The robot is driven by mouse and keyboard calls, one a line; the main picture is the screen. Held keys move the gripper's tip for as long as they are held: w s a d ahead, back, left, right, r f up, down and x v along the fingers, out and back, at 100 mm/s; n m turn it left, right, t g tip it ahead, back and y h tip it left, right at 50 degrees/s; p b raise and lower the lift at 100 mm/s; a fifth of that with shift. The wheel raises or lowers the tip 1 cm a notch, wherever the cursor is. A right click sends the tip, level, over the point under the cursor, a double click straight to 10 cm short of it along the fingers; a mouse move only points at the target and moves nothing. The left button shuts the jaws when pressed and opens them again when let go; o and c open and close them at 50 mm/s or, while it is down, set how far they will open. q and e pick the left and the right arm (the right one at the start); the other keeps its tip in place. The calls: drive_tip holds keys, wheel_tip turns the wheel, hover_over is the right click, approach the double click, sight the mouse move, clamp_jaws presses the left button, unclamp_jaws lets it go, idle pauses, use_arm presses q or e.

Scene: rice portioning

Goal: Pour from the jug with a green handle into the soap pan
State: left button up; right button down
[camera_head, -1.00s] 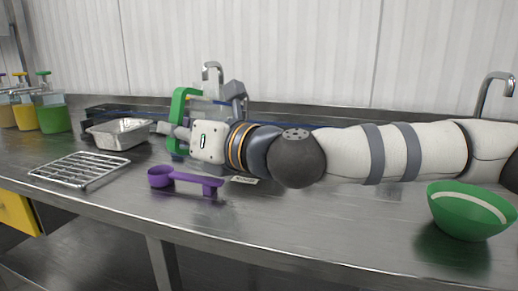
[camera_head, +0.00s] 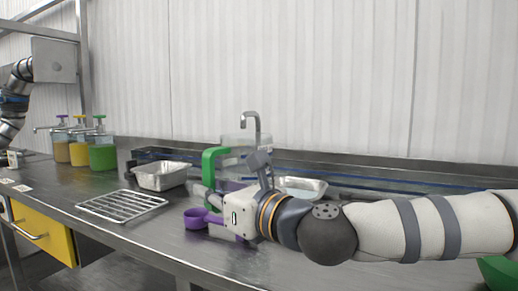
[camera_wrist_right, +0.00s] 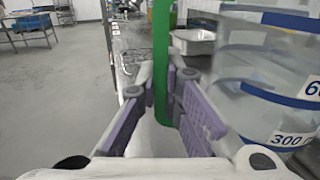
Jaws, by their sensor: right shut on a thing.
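The clear jug (camera_head: 238,139) has a green handle (camera_head: 209,166) and stands upright near the counter's back. In the right wrist view, its see-through body (camera_wrist_right: 265,75) carries blue bands and number labels. My right gripper (camera_head: 207,190) is shut on the green handle; its purple pads flank the handle (camera_wrist_right: 161,60) in the wrist view. One shallow metal pan (camera_head: 160,178) lies left of the jug. A second metal pan (camera_head: 302,187) is behind my right arm, partly hidden. No label shows which is the soap pan. My left gripper is not in view.
Dispensers with yellow (camera_head: 79,154) and green (camera_head: 102,157) contents stand at the left. A green bowl (camera_head: 497,271) shows at the lower right edge.

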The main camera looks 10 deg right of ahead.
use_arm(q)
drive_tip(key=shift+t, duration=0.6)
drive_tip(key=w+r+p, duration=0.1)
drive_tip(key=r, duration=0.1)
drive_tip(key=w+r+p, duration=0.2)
use_arm(e)
drive_tip(key=s+a+r, duration=0.1)
drive_tip(key=s+r, duration=0.2)
drive_tip(key=s, duration=0.8)
drive_tip(key=shift+s+a, duration=0.15)
drive_tip(key=shift+s, duration=0.1)
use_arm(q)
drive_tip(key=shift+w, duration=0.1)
